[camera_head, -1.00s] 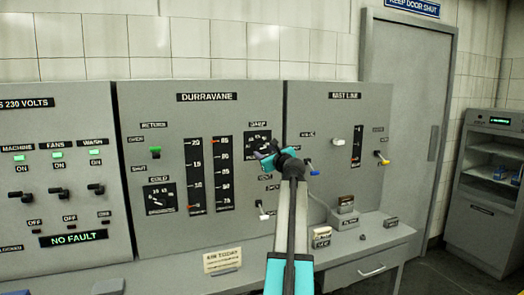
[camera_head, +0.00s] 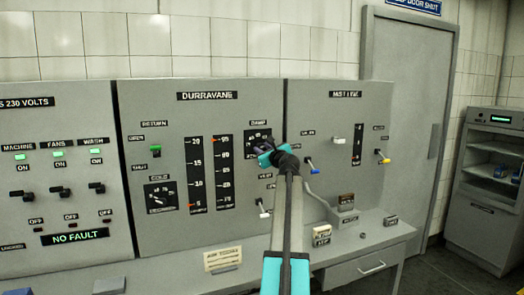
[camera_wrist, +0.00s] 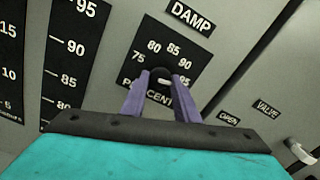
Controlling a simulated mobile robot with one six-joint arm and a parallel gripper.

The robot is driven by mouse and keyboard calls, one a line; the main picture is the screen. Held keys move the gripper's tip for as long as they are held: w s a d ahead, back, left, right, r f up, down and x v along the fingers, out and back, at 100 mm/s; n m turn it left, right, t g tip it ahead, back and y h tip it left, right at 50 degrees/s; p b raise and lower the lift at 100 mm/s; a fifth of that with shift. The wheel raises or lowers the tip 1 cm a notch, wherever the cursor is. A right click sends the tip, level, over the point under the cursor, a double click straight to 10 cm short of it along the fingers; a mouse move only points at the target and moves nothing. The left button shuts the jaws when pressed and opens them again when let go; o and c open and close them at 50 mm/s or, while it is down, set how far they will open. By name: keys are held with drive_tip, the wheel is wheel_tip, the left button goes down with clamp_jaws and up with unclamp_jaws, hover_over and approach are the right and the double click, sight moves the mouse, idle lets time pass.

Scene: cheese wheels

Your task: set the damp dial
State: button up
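To the left of the dial is a vertical scale (camera_wrist: 70,50). A desk ledge (camera_head: 190,270) runs beneath the panels.

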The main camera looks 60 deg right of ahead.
drive_tip(key=shift+a+f, duration=0.1)
drive_tip(key=shift+a, duration=0.2)
drive_tip(key=shift+c, duration=0.3)
drive_tip(key=shift+d, duration=0.2)
drive_tip(key=n+b, duration=0.3)
drive_tip(key=n, duration=0.1)
drive_tip(key=shift+b, duration=0.3)
drive_tip(key=n+b, duration=0.3)
drive_tip(key=n, duration=0.1)
drive_tip(key=shift+d, duration=0.1)
drive_tip(key=n+b, duration=0.4)
drive_tip(key=n, duration=0.1)
drive_tip(key=shift+r, duration=0.25)
drive_tip(key=shift+r+n+b, duration=0.2)
drive_tip(key=shift+n+b, duration=0.85)
drive_tip(key=shift+n, duration=0.25)
